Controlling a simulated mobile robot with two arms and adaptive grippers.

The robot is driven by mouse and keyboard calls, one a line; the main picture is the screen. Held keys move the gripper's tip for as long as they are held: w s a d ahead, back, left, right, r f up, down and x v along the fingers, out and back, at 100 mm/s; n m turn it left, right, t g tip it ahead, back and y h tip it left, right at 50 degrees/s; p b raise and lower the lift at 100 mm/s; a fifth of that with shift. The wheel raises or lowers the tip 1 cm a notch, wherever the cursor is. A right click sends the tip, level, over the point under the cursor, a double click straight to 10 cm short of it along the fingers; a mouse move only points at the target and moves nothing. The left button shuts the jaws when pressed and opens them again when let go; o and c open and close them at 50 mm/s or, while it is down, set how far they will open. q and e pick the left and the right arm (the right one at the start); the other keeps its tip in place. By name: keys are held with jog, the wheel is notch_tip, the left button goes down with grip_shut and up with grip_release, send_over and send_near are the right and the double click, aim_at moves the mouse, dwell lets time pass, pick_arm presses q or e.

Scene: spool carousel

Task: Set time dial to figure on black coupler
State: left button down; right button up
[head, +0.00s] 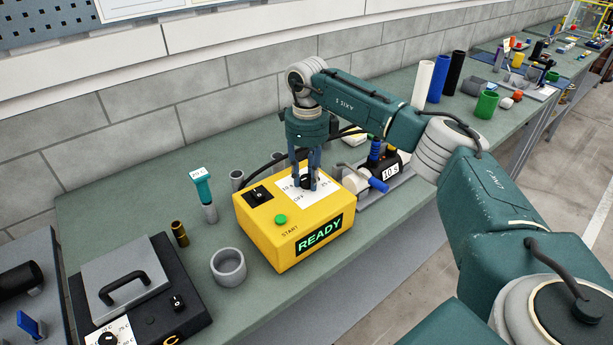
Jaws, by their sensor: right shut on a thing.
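The time dial (307,183) is a black knob on a white plate on top of the yellow box (262,233). Figures and the word OFF are printed around it; its pointer is mostly hidden by my fingers. My right gripper (308,176) points down from above and is shut on the dial. The black coupler (401,163) lies on the bench to the right of the box, beside blue parts, with a white label reading 10 S (390,174). My left gripper is out of view.
The box has a green START button (281,219), a black switch (257,195) and a READY display (319,234). A grey cup (228,267), a brass piece (179,233) and a teal-topped tool (204,193) stand to its left. Coloured tubes stand at the back right.

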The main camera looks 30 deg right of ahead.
aim_at(309, 178)
jog(key=m, duration=0.5)
jog(key=shift+d, duration=0.1)
jog(key=shift+m, duration=0.3)
dwell(0.4)
jog(key=o, duration=1.1)
jog(key=shift+s, duration=0.1)
jog(key=shift+o, duration=0.2)
jog(key=shift+r, duration=0.3)
notch_tip(309, 178, up, 12)
jog(key=shift+f, duration=0.2)
jog(key=shift+s+f, duration=0.1)
jog(key=shift+s, duration=0.05)
